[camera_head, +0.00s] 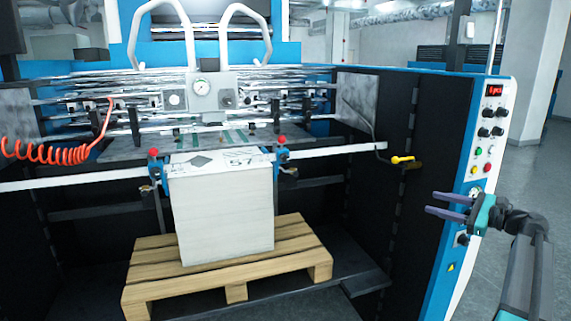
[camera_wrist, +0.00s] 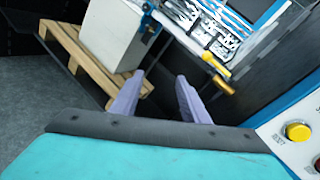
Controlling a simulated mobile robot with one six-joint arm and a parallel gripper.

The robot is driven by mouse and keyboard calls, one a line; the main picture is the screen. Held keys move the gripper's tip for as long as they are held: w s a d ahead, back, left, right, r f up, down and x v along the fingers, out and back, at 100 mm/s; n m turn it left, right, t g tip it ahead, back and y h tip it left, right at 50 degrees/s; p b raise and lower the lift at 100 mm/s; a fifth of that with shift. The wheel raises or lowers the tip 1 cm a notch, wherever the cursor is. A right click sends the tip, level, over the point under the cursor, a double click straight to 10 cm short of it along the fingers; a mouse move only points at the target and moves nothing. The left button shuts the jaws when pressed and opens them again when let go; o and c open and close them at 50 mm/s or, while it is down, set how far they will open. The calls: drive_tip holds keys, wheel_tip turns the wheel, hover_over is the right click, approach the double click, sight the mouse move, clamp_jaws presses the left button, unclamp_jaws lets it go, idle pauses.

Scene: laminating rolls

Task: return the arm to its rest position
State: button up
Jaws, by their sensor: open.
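My gripper (camera_head: 447,205) is at the right in the head view, in front of the machine's blue and white control panel (camera_head: 485,135). Its two purple fingers point left and stand apart with nothing between them. In the wrist view, the fingers of my gripper (camera_wrist: 160,90) are also spread and empty. My arm reaches in from the lower right corner of the head view. Whether the fingers touch the panel cannot be told, but no contact shows.
A white paper stack (camera_head: 222,215) stands on a wooden pallet (camera_head: 150,290) inside the machine. A yellow-handled lever (camera_head: 402,159) sticks out left of my gripper. A red coiled hose (camera_head: 45,152) hangs at the left. Grey floor (camera_head: 545,190) lies open at the right.

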drive_tip(key=w+a+f+n+g+y, duration=0.1)
drive_tip(key=a+f+g, duration=0.2)
drive_tip(key=a+f, duration=0.9)
drive_tip(key=w+a+f+g, duration=0.2)
drive_tip(key=a+f, duration=0.8)
drive_tip(key=f, duration=0.4)
drive_tip(key=s+a+f+n+g, duration=0.25)
drive_tip(key=s+a+f, duration=0.35)
drive_tip(key=a+f, duration=0.35)
drive_tip(key=s+a+f+n+g, duration=0.1)
drive_tip(key=s+a+f+g, duration=0.35)
drive_tip(key=a+f, duration=0.5)
drive_tip(key=s+a+f+n+g+h, duration=0.2)
drive_tip(key=s+a+f+n+g, duration=0.1)
drive_tip(key=s+f, duration=0.75)
drive_tip(key=s+a+f+n+g+h, duration=0.3)
drive_tip(key=s+f, duration=0.5)
drive_tip(key=s, duration=0.6)
drive_tip(key=s+d+f+n+g+h, duration=0.1)
drive_tip(key=s+d+f+n+h, duration=0.15)
drive_tip(key=s, duration=0.35)
drive_tip(key=s+d+f+n+h, duration=0.1)
drive_tip(key=s+n, duration=0.2)
drive_tip(key=s, duration=0.3)
drive_tip(key=d+n+h, duration=0.3)
drive_tip(key=d+n, duration=0.3)
drive_tip(key=n, duration=0.1)
drive_tip(key=shift+s+f, duration=0.2)
drive_tip(key=shift+s, duration=0.15)
